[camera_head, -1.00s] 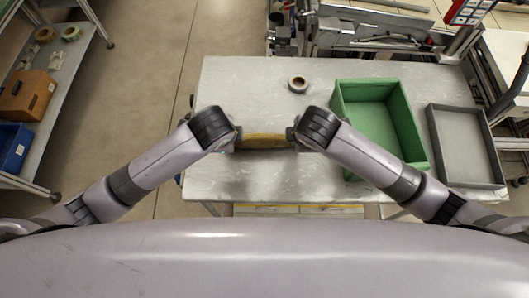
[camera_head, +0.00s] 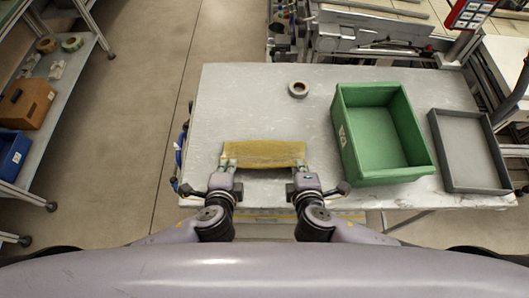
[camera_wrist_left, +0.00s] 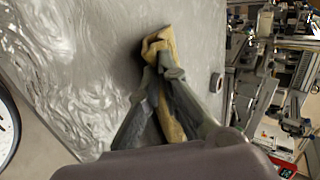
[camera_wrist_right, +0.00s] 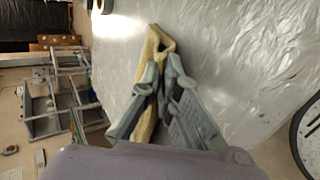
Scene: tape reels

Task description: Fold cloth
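A yellow-brown cloth (camera_head: 263,152) lies near the front of the grey table, stretched between my two grippers. My left gripper (camera_head: 229,164) is at its front left corner, and my right gripper (camera_head: 301,166) is at its front right corner. In the left wrist view, the fingers close on the cloth's edge (camera_wrist_left: 158,45). In the right wrist view, the fingers pinch the cloth's edge (camera_wrist_right: 154,48) too. The cloth looks like a wide, short strip from above. Whether it lies flat on the table or is slightly raised is hard to tell.
A green bin (camera_head: 343,145) stands right of the cloth, with a shallow grey tray (camera_head: 439,150) beyond it. A tape reel (camera_head: 298,89) sits behind the cloth. The left part of the table is clear. A shelf (camera_head: 70,90) with boxes stands at far left.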

